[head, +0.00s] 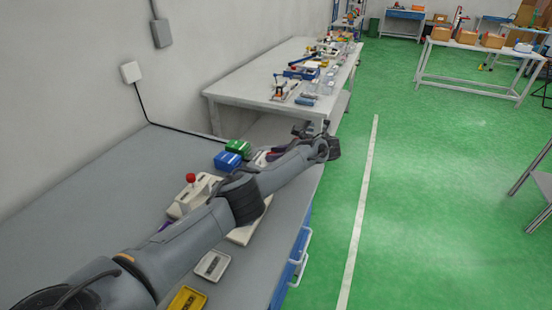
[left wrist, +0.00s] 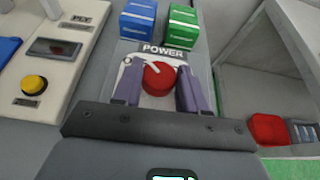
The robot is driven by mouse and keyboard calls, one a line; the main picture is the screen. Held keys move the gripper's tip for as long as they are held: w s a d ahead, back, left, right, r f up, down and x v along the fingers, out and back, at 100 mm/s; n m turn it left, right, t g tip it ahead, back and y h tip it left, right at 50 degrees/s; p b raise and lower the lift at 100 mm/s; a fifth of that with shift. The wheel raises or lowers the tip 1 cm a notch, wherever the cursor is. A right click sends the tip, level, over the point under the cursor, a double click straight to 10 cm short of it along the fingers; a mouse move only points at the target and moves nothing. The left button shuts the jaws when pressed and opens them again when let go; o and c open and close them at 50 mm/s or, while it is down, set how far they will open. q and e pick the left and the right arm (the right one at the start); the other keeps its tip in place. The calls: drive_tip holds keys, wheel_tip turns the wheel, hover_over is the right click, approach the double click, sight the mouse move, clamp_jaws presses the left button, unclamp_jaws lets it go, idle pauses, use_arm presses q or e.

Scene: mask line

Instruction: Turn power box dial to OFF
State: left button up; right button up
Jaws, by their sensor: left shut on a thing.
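The power box (left wrist: 143,56) has a pale face marked POWER and a round red dial (left wrist: 158,79) in the left wrist view. A pale pointer line on the dial slants to the upper left. Its smaller position marks are too blurred to read. My left gripper (left wrist: 160,83) is shut on the dial, with one purple finger on each side of it. In the head view my left gripper (head: 282,154) is low over the far end of the grey bench, and my arm partly hides the power box. My right gripper is not in view.
A blue box (left wrist: 137,18) and a green box (left wrist: 181,26) stand just behind the power box. A beige machine (left wrist: 55,55) with a yellow button is to its left. Two small trays, one white (head: 212,265) and one yellow (head: 187,299), lie near the bench's front edge.

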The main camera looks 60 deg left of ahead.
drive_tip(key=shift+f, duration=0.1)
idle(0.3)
use_arm(q)
drive_tip(key=o, duration=1.1)
drive_tip(key=shift+c, duration=0.2)
